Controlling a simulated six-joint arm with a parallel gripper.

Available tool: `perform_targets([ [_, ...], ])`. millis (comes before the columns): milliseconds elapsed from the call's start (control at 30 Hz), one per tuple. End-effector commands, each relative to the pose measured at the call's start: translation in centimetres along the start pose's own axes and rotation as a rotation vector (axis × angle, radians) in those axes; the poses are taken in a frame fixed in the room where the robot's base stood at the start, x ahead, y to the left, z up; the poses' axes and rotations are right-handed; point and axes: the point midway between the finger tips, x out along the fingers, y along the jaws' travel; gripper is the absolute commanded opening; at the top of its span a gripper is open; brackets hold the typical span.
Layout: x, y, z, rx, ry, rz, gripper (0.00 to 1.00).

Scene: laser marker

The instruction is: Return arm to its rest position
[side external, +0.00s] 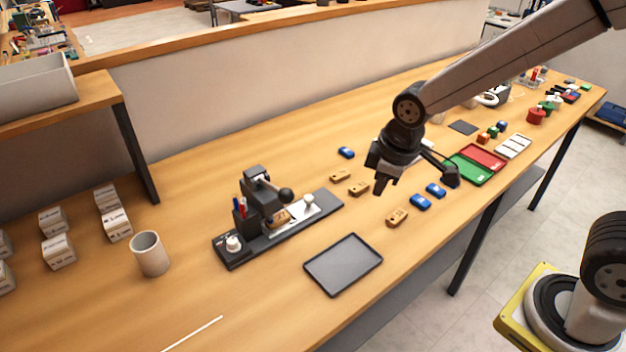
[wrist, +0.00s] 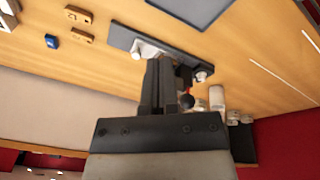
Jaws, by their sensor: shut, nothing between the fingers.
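My gripper (side external: 378,186) is shut and empty, held in the air above the bench near the blue and tan blocks. In the wrist view my gripper (wrist: 160,62) shows with its fingers together, in front of part of the laser marker. The laser marker (side external: 262,200) stands on a dark base plate on the bench, left of my gripper in the side view. A tan piece sits in it beside a white plate. The marker's base plate (wrist: 124,38) also shows in the wrist view.
An empty dark tray (side external: 343,265) lies at the front edge. Tan blocks (side external: 397,217) and blue blocks (side external: 420,202) lie below my gripper. Red and green trays (side external: 468,170) are to the right. A grey cup (side external: 150,254) and white boxes (side external: 58,251) stand left. The front left bench is mostly clear.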

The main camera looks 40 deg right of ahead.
Motion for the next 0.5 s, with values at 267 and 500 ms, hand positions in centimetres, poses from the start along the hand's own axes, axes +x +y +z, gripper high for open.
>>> perform_targets([
  [267, 2.2, 0.4, 7.4, 0.479, -0.004, 0.007, 0.0],
  [500, 2.7, 0.2, 9.2, 0.608, -0.002, 0.012, 0.0],
])
